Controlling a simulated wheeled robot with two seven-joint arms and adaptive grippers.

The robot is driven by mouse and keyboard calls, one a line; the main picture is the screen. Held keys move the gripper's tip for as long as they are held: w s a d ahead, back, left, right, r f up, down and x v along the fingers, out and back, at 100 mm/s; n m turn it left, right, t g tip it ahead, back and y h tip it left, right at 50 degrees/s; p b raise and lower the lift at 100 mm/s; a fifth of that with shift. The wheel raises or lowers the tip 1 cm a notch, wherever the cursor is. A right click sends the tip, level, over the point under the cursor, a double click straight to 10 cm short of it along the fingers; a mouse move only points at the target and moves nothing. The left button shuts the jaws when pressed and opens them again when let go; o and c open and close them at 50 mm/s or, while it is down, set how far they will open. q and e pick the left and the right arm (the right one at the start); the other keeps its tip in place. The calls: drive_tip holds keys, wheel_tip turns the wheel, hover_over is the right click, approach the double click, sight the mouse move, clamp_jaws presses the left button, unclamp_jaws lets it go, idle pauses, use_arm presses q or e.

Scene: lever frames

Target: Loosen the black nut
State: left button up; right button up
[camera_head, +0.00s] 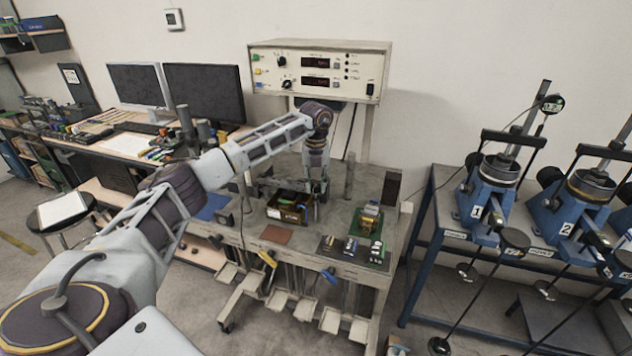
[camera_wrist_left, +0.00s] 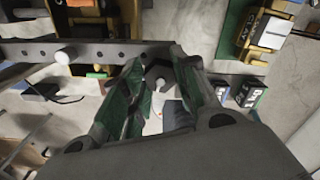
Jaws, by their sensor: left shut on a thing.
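My left arm reaches from the left over the workbench, and its gripper (camera_head: 318,190) points down at the metal lever frame behind the dark bin. In the left wrist view, my left gripper (camera_wrist_left: 158,82) has its two green-padded fingers on either side of the black nut (camera_wrist_left: 157,71), shut on it. A light round bolt end shows by the nut between the fingers. A dark bar with holes (camera_wrist_left: 95,53) runs beside the fingers and carries a grey round knob (camera_wrist_left: 66,56). The nut is too small and hidden to make out in the head view. My right gripper is not in view.
A control box (camera_head: 318,68) stands above the back. Blue numbered presses (camera_head: 488,195) stand on a separate table to the right.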

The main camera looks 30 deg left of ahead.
use_arm(q)
drive_tip(key=n+p, duration=0.1)
drive_tip(key=n, duration=0.4)
drive_tip(key=shift+a+n+p, duration=0.1)
drive_tip(key=shift+n+p, duration=0.35)
drive_tip(key=shift+n, duration=2.65)
drive_tip(key=o, duration=1)
drive_tip(key=shift+s, duration=0.1)
drive_tip(key=shift+r, duration=0.1)
drive_tip(key=shift+r, duration=5.9)
